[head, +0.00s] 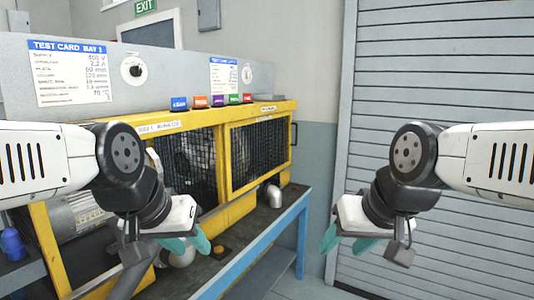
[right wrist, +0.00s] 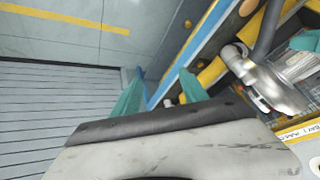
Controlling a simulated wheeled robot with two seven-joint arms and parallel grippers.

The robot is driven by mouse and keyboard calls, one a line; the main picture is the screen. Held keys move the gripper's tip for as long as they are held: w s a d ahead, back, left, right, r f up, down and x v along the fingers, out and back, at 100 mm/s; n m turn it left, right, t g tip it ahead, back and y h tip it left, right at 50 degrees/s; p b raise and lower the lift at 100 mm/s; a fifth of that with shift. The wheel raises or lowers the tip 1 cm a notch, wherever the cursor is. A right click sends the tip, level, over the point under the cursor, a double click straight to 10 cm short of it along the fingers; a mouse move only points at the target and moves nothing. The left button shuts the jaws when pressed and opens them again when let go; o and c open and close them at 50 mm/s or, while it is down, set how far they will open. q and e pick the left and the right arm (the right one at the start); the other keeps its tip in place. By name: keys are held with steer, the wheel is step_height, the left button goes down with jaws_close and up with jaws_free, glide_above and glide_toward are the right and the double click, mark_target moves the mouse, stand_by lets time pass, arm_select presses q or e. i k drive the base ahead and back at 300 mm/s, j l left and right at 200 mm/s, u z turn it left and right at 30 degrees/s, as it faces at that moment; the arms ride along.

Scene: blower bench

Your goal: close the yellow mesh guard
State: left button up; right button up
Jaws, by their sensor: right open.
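The yellow mesh guard (head: 224,165) is a yellow frame with black wire panels on the bench in the head view. A silver blower shows through its left panel, and a dark handle (head: 293,133) stands at its right end. I cannot tell how far it is open; my left arm hides its left part. My left gripper (head: 187,248) has its teal fingers apart and empty, in front of the guard's lower left. My right gripper (head: 346,240) is open and empty, right of the bench and clear of the guard. Its fingers also show in the right wrist view (right wrist: 158,95).
The blue bench edge (head: 265,235) runs below the guard. A silver pipe (head: 274,195) and an orange-topped button (head: 221,251) are on the bench. A grey panel with test cards (head: 70,72) stands behind. A slatted shutter (head: 440,90) closes the right side; floor between is free.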

mark_target(230, 196)
steer(key=i+l+u, duration=0.15)
steer(key=i+l, duration=0.25)
steer(key=i+l+u, duration=0.2)
steer(key=i+l, duration=0.3)
steer(key=i+l+u, duration=0.15)
steer(key=i+l, duration=0.3)
steer(key=i+l+u, duration=0.2)
steer(key=i+l, duration=0.2)
steer(key=l, duration=0.3)
